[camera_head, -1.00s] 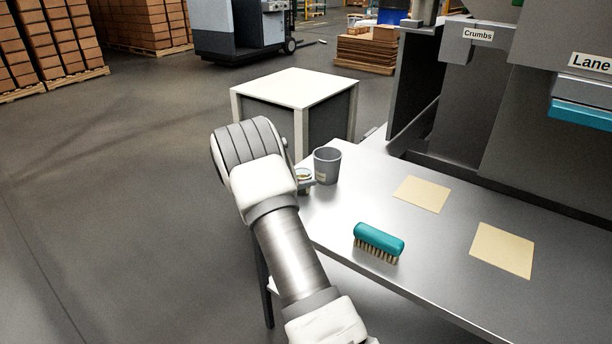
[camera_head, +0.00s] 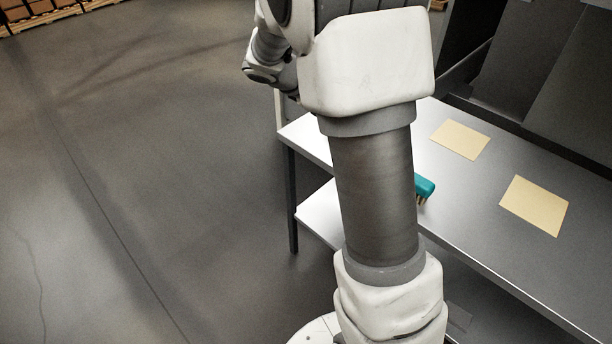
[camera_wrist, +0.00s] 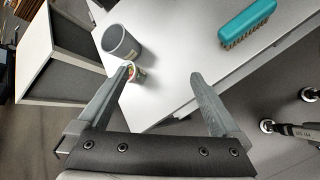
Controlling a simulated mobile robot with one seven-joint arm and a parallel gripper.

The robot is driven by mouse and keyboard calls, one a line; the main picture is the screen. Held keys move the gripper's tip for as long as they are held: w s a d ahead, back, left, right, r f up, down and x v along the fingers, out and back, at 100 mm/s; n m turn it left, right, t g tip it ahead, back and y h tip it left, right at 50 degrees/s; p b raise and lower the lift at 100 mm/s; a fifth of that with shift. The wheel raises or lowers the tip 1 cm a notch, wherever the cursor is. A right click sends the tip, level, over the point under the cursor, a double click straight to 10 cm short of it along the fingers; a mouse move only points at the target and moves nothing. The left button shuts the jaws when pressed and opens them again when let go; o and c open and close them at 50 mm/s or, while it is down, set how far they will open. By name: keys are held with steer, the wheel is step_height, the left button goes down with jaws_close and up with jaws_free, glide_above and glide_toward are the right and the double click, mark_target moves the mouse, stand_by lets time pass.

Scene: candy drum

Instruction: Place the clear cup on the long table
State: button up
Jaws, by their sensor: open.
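The long table (camera_head: 470,215) is a grey metal table on the right of the head view; it also shows in the wrist view (camera_wrist: 180,45). A small clear cup (camera_wrist: 139,75) with coloured bits in it stands at the table's edge in the wrist view, partly hidden by my left finger. My gripper (camera_wrist: 163,72) is open, with nothing between its fingers. The left fingertip overlaps the cup in the picture; I cannot tell whether they touch. In the head view my arm hides the cup, and my gripper is not visible.
A grey cup (camera_wrist: 122,44) stands beside the clear cup. A teal brush (camera_wrist: 247,22) lies on the table; it is partly hidden by my arm in the head view (camera_head: 425,187). Two beige squares (camera_head: 460,139) (camera_head: 534,205) lie on the table. Floor is free at left.

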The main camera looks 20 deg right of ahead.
steer(key=s+a+r+m+t+y, duration=0.1)
steer(key=s+a+r+m+y, duration=0.2)
steer(key=s+a+m, duration=0.3)
steer(key=s+a+r+m+t+y, duration=0.1)
steer(key=s+a+r+m+y, duration=0.3)
steer(key=s+a, duration=0.8)
steer(key=s+m+y, duration=0.2)
steer(key=s+m, duration=0.1)
steer(key=s, duration=0.5)
steer(key=shift+t, duration=0.4)
steer(key=shift+s, duration=0.1)
step_height(320, 180, up, 15)
steer(key=p, duration=1.4)
steer(key=shift+f+p, duration=0.2)
steer(key=shift+p, duration=0.15)
